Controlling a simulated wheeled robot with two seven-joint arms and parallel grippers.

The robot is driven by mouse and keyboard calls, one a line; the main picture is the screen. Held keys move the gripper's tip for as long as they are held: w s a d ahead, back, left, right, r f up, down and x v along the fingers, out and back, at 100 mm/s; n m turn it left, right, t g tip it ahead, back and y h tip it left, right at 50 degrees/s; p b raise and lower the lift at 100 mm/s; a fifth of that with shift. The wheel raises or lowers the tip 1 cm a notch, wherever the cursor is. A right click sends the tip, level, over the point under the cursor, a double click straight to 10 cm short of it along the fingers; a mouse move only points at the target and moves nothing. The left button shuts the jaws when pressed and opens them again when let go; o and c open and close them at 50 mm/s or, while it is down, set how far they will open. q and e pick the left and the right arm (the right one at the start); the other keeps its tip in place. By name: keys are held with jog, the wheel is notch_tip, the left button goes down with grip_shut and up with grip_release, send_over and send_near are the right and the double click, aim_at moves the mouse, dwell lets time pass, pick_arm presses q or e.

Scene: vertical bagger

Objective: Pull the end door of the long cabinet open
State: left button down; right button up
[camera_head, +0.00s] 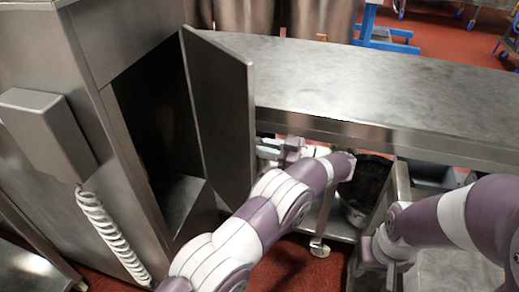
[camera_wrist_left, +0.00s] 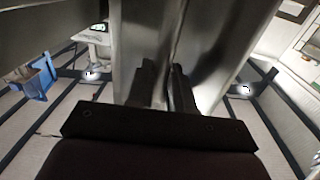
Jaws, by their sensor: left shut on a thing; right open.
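The end door (camera_head: 222,115) of the long steel cabinet (camera_head: 95,60) stands swung out. The dark opening and part of the inside show to its left. My left gripper (camera_head: 268,148) is at the door's free edge, on its right side. In the left wrist view, the two dark fingers (camera_wrist_left: 166,88) are shut on the door (camera_wrist_left: 145,35), a metal panel running up between them. The exact contact is partly hidden. My right gripper (camera_head: 384,262) is open at the lower right, pointing down, apart from the door; its fingertips are hard to make out.
A long steel table (camera_head: 370,85) runs behind and right of the door, close to my left gripper. A grey box (camera_head: 45,125) with a coiled white cable (camera_head: 108,235) hangs on the cabinet's side. A wheeled stand (camera_head: 320,245) is under the table. Red floor (camera_head: 285,272) shows between.

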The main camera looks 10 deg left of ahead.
pick_arm(q)
jog(key=shift+w+a+r, duration=0.15)
jog(key=shift+a+r, duration=0.05)
jog(key=shift+r, duration=0.1)
